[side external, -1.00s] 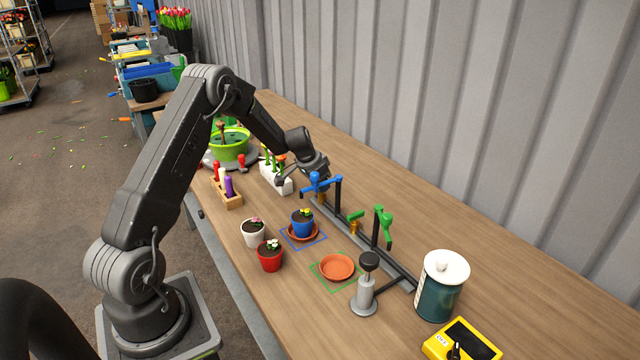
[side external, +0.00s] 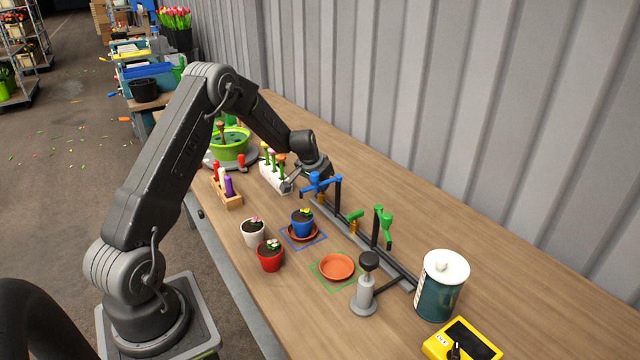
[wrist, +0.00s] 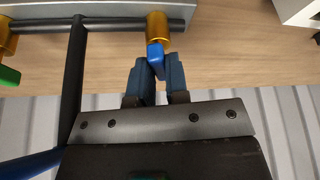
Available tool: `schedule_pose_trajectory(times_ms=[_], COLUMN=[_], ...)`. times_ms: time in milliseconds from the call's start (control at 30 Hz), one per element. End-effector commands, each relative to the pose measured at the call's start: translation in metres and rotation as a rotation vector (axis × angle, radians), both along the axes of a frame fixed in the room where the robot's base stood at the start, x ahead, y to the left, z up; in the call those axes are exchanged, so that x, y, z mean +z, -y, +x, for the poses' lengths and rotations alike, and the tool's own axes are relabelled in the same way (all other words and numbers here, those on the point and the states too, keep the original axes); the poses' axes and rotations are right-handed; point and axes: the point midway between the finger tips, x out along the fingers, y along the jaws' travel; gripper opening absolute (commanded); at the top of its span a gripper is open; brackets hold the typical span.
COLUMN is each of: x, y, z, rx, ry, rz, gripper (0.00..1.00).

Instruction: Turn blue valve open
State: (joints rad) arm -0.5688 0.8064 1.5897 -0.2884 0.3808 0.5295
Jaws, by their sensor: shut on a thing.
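The blue valve's lever (wrist: 156,56) sits on a brass body (wrist: 157,28) on a dark pipe in the wrist view. My gripper (wrist: 155,70) has its two dark blue fingers closed around the lever's end. In the side view, the blue spout (side external: 320,182) stands on a dark post, with the valve's brass body (side external: 320,198) low beside it. My gripper (side external: 308,180) is just behind and left of the spout there. The lever and finger contact are hard to make out from the side.
A green valve (side external: 355,215) and green spout (side external: 384,222) are on the same pipe. A blue pot (side external: 302,226) stands on a saucer inside a blue square. An empty saucer (side external: 337,266) lies inside a green square. A white flower block (side external: 272,178) is close to my gripper.

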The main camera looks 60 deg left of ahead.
Motion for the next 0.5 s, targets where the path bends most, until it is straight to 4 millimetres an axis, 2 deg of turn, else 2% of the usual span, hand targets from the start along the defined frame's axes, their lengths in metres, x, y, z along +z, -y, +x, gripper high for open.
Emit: schedule_pose_trajectory(times_ms=[200,500], x=[0.0010,0.0007], y=[0.0006,0.0010], z=[0.0010,0.0009], rx=[0.123,0.219], ry=[0.002,0.001], rz=[0.003,0.001], gripper=[0.00,0.00])
